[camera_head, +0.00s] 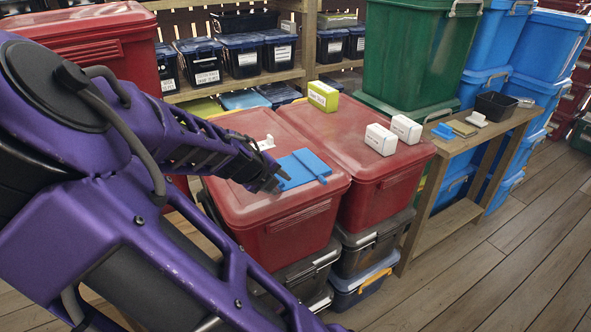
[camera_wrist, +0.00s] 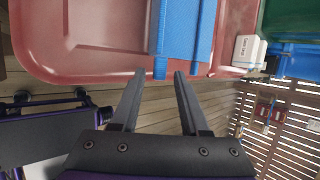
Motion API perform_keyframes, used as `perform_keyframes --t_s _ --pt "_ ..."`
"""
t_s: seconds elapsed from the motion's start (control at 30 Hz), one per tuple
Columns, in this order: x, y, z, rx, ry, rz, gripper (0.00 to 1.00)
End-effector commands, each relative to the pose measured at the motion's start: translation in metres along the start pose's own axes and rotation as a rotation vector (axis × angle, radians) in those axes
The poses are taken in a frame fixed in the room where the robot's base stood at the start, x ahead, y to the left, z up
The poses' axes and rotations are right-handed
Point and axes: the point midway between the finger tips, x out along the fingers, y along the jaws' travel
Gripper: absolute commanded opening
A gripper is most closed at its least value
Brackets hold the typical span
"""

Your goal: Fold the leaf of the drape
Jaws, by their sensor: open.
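The blue drape (camera_head: 296,169) lies flat on the lid of the front red bin (camera_head: 290,205), near its right front corner. It has a narrow raised strip along one side. In the wrist view the drape (camera_wrist: 190,32) is at the top centre, with the strip on its left edge reaching down to the bin lid's rim. My gripper (camera_head: 272,183) is at the drape's left edge in the head view. In the wrist view my gripper (camera_wrist: 160,75) is open and empty, with the strip's end between or just beyond the fingertips; I cannot tell if they touch.
A white hook-shaped piece (camera_head: 266,143) stands behind the drape. White boxes (camera_head: 381,139) and a yellow-green box (camera_head: 323,96) sit on the neighbouring red lid. A green bin (camera_head: 415,50) rises behind. A wooden bench (camera_head: 480,135) is at right. Wooden floor is open at front right.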

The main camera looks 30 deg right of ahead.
Motion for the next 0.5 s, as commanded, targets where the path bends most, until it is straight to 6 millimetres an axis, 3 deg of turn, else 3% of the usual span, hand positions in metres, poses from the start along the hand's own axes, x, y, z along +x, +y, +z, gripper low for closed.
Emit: perform_keyframes --t_s 0.5 --pt "-0.026 0.001 -0.029 0.001 0.000 0.001 0.45"
